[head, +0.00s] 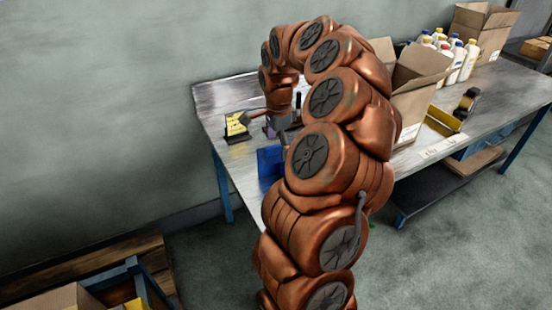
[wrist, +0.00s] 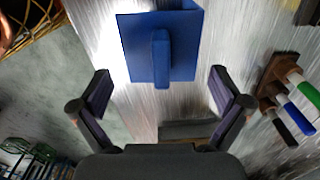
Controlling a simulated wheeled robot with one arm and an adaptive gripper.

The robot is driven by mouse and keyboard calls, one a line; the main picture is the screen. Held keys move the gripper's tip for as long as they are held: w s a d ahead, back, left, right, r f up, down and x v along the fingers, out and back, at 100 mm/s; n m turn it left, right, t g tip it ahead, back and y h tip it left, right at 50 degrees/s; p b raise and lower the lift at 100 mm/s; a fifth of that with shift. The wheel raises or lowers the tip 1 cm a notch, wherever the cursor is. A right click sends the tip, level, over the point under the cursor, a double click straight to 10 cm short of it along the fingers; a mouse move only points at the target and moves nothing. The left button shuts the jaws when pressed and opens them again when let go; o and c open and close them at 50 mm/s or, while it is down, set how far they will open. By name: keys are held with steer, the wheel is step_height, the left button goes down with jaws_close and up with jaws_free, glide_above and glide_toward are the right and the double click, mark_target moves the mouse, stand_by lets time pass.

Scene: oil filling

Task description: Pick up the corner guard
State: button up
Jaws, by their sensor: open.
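A blue angled piece with a raised rib, which looks like the corner guard (wrist: 183,36), is at the upper middle of the wrist view, over the metal tabletop. In the head view the blue corner guard (head: 268,163) stands near the table's front left edge, partly hidden by my arm. My gripper (wrist: 160,82) is open, with its two fingers apart on either side of the rib's line. The fingers do not appear to touch the guard. In the head view my gripper (head: 275,128) hangs over the table's left end, close to the guard.
A yellow and black item (head: 236,125) lies left of my gripper on the metal table (head: 222,95). Colour-handled tools (wrist: 290,105) stand in a holder at the wrist view's right. An open cardboard box (head: 412,85) and several bottles (head: 460,55) stand farther right.

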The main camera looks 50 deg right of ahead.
mark_target(277, 153)
steer(key=shift+w+f+p, duration=0.15)
steer(key=shift+f+p, duration=0.4)
steer(key=shift+f, duration=1.45)
steer(key=shift+a, duration=0.1)
steer(key=c, duration=1)
steer(key=shift+r, duration=0.1)
steer(key=shift+c, duration=0.2)
